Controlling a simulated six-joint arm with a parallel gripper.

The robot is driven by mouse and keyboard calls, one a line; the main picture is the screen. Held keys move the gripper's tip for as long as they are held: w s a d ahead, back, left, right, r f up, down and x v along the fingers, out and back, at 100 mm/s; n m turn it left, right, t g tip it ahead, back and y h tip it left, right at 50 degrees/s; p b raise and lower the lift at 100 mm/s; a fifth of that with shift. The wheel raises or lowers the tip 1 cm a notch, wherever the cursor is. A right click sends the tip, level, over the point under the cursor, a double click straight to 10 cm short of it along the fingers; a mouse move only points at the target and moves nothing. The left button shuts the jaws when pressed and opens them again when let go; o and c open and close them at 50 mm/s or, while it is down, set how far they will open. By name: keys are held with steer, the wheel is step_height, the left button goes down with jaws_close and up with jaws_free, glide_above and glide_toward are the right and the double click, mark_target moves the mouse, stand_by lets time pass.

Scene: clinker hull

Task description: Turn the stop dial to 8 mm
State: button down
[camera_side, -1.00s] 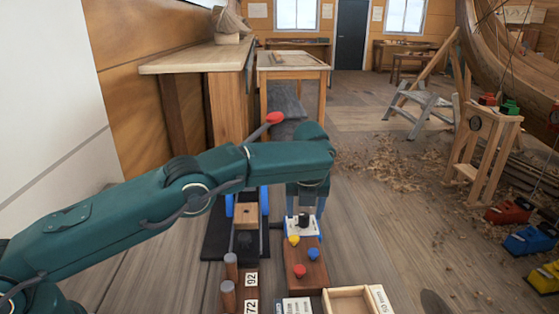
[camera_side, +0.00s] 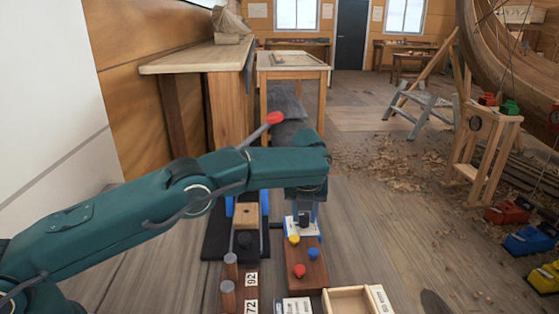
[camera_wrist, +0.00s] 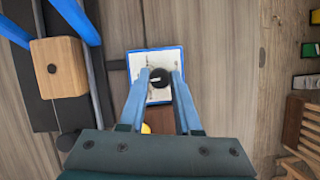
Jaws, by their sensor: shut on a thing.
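The stop dial is a black round knob (camera_wrist: 159,78) on a white plate with a blue edge (camera_wrist: 138,58). It also shows as a dark knob in the side view (camera_side: 304,220), at the far end of a brown board. My gripper (camera_wrist: 160,73) points down over the plate, one blue finger on each side of the knob, and is shut on it. In the side view my gripper (camera_side: 304,208) is just above the plate. The scale marks on the plate are too small to read.
The brown board (camera_side: 316,270) carries yellow, red and blue knobs nearer the camera. Left stands a wooden block (camera_wrist: 58,68) between blue uprights on a black base.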

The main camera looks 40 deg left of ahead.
mark_target(303, 216)
steer(key=shift+a+m+t+h, duration=0.1)
steer(key=shift+m+t+h, duration=0.45)
steer(key=shift+m, duration=1.45)
steer(key=c, duration=0.6)
jaws_free()
steer(key=shift+r, duration=0.15)
steer(key=shift+v, duration=2.45)
steer(key=shift+s, duration=0.1)
